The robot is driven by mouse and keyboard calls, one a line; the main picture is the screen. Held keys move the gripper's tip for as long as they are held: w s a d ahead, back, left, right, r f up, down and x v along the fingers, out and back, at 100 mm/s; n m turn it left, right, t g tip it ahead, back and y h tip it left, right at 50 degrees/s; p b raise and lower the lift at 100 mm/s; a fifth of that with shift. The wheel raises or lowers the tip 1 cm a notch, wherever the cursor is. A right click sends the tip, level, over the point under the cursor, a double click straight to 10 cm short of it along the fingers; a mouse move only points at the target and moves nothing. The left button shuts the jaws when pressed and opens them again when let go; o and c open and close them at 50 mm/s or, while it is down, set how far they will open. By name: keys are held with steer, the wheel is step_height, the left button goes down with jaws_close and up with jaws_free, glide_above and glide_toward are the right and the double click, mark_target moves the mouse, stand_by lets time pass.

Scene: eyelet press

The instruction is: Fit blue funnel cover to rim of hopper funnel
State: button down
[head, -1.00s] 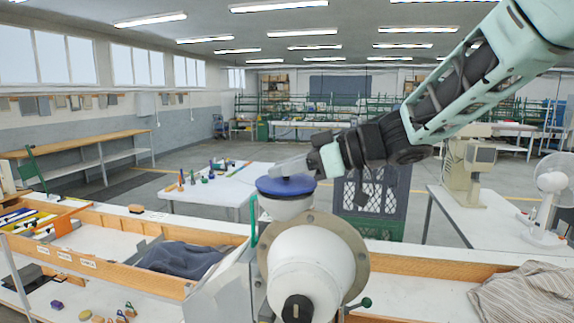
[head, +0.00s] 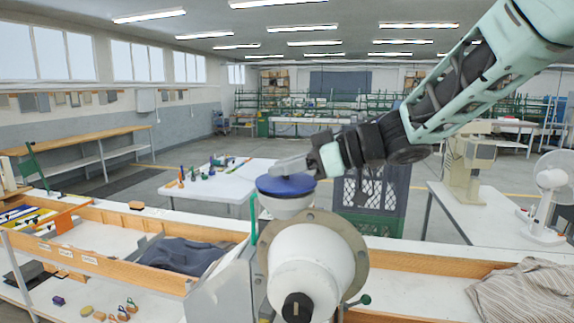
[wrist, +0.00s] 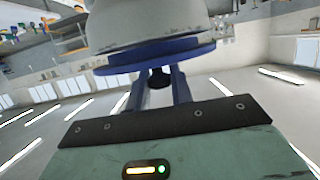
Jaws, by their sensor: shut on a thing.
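The blue funnel cover (head: 286,187) lies over the top of the white hopper funnel (head: 287,208) on the press. My gripper (head: 288,170) is above the cover, shut on it. In the wrist view, the gripper (wrist: 160,82) has its two fingers on either side of a dark knob under the blue cover (wrist: 165,55) as pictured. The grey-white funnel (wrist: 145,25) shows right beyond the cover. The cover's edge looks slightly tilted against the funnel's rim there. I cannot tell whether it is fully seated, as the far side of the rim is hidden.
The press's white round body (head: 310,262) stands right below the funnel. A dark cloth (head: 185,255) lies left, a striped cloth (head: 525,290) right. A white table (head: 222,182) with small coloured items stands further back.

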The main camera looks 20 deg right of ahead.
steer(key=shift+f, duration=0.55)
steer(key=c, duration=1.1)
jaws_free()
steer(key=shift+c, duration=0.2)
steer(key=shift+r, duration=0.1)
steer(key=shift+r+p, duration=1.35)
steer(key=shift+r, duration=1.1)
